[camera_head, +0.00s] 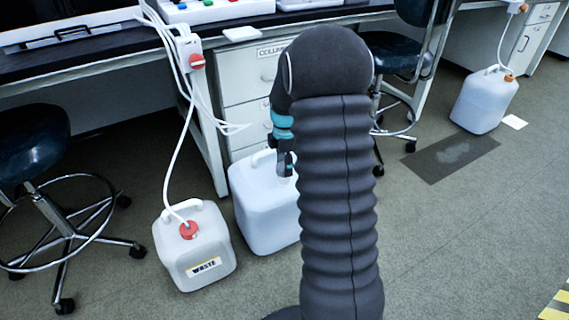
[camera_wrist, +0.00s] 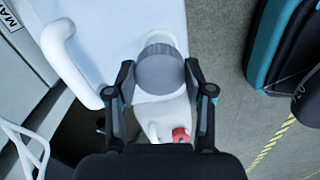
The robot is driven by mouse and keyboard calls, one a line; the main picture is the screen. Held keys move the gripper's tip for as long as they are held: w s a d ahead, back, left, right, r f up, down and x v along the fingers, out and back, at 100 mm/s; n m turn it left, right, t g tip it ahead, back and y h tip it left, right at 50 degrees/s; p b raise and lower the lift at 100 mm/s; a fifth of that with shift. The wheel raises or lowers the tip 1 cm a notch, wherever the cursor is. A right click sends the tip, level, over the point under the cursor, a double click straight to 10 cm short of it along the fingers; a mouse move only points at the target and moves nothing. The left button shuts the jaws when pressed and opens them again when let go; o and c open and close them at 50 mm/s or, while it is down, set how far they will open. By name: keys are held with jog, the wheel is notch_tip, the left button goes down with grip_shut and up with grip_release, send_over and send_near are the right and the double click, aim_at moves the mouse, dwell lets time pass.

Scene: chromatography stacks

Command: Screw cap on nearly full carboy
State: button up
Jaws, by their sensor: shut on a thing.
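A white translucent carboy (camera_head: 262,205) stands on the floor by the drawer cabinet, partly hidden behind my arm. In the wrist view, this carboy (camera_wrist: 105,25) fills the top, with its handle at the left. My gripper (camera_head: 284,160) is at the carboy's top. In the wrist view, my gripper (camera_wrist: 160,76) has its two fingers on either side of a round grey cap (camera_wrist: 160,70) and is shut on it. The cap is over the carboy's pale neck. I cannot tell whether it is seated on the threads. The liquid level is not clear.
A carboy labelled WASTE (camera_head: 212,250) with a red cap (camera_head: 188,230) and white tubing stands close on the left. Stools (camera_head: 60,215) stand left and behind. Another carboy (camera_head: 484,102) is far right beside a dark floor mat (camera_head: 452,157). The right floor is open.

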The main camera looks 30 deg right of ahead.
jog(key=shift+f+b, duration=0.75)
jog(key=shift+f, duration=0.75)
jog(key=o, duration=1)
jog(key=c, duration=1.3)
